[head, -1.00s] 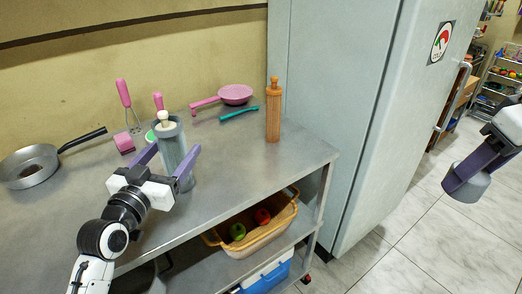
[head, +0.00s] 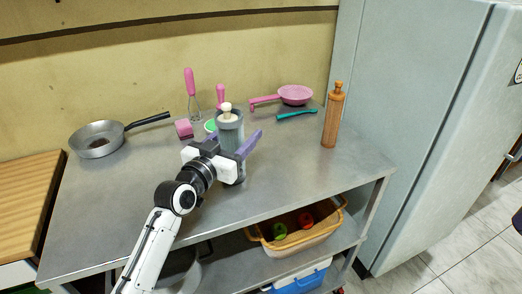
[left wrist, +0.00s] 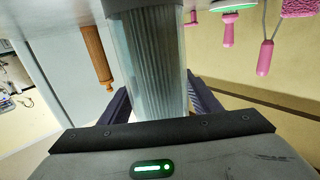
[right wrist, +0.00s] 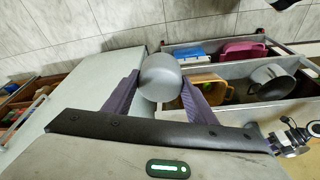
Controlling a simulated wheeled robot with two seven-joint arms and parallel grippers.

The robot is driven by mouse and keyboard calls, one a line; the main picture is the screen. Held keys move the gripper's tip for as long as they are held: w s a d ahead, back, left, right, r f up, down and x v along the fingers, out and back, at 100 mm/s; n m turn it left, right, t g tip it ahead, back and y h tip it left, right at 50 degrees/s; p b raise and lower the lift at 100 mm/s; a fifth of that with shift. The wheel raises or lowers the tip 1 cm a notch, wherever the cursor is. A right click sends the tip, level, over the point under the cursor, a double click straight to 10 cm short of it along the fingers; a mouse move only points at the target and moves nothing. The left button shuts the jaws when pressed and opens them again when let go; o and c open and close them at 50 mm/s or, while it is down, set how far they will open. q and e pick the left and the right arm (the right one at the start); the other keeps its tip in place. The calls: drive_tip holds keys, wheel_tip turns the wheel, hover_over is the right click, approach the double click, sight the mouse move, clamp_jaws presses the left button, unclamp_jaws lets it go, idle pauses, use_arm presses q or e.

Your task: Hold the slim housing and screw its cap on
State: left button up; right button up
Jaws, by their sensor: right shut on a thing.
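The slim housing (head: 231,130) is a grey see-through cylinder standing upright on the metal table, with a cream-knobbed piece (head: 227,108) showing at its open top. My left gripper (head: 238,138) has its purple fingers spread on either side of the housing. In the left wrist view the housing (left wrist: 152,65), with a pleated core inside, stands between the fingers, which look apart from it. My right gripper (right wrist: 155,95) is shut on the rounded grey cap (right wrist: 160,75). The right gripper and cap are outside the head view.
Behind the housing are a pink whisk (head: 190,85), a pink block (head: 184,128) and a green-and-pink brush (head: 211,126). A steel pan (head: 97,140) is at left. The table front is clear.

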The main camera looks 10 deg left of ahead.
use_arm(q)
drive_tip(key=c, duration=0.8)
wheel_tip(320, 180, up, 10)
drive_tip(key=shift+r+p, duration=0.1)
drive_tip(key=shift+p, duration=0.5)
drive_tip(key=o, duration=0.4)
drive_tip(key=shift+c, duration=0.2)
drive_tip(key=c, duration=0.7)
